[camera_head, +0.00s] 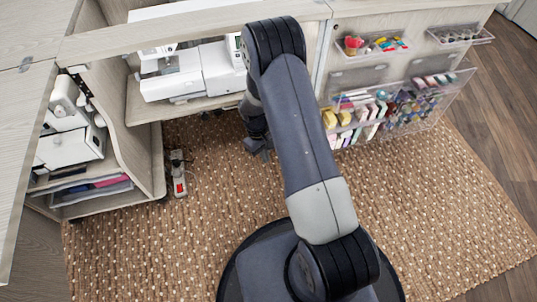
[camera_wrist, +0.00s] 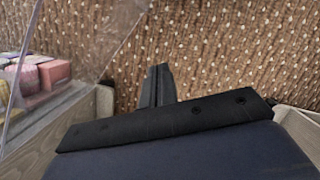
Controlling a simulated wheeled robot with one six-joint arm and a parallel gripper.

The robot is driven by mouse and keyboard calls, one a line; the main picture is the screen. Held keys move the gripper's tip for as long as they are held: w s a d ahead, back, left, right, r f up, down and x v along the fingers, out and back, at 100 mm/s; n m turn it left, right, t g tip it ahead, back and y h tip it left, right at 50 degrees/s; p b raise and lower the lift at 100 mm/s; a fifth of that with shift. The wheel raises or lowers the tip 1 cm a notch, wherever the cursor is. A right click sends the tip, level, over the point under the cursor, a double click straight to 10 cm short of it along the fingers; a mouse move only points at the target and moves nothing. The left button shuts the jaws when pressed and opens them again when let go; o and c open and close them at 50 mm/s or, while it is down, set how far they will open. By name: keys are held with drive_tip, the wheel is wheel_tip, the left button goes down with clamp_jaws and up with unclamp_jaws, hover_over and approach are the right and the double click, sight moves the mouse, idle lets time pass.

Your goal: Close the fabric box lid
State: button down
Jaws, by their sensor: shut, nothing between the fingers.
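No thing is plainly marked as the fabric box. A clear bin (camera_head: 410,118) on the cabinet door at right holds several colourful items, and a clear panel (camera_head: 458,92) slants outward at its right side. In the wrist view a clear panel (camera_wrist: 75,50) slants at the left beside pink and cream items (camera_wrist: 45,75); I cannot tell if this is the lid. My gripper (camera_head: 258,152) points down above the rug, left of the bin and partly hidden by my arm. Its fingers show together and empty in the wrist view (camera_wrist: 158,85), apart from the panel.
A white sewing machine (camera_head: 195,72) stands on the cabinet shelf behind my gripper. Another white machine (camera_head: 70,135) and trays stand at left. A foot pedal (camera_head: 178,175) lies on the patterned rug (camera_head: 140,250). Small clear bins (camera_head: 372,43) hang on the door. The right rug is clear.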

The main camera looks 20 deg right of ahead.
drive_tip(key=s+d+f+b, duration=0.2)
drive_tip(key=s+f+b, duration=0.1)
drive_tip(key=s+f, duration=0.2)
drive_tip(key=shift+d+f, duration=0.3)
drive_tip(key=shift+f, duration=0.25)
drive_tip(key=shift+d, duration=0.1)
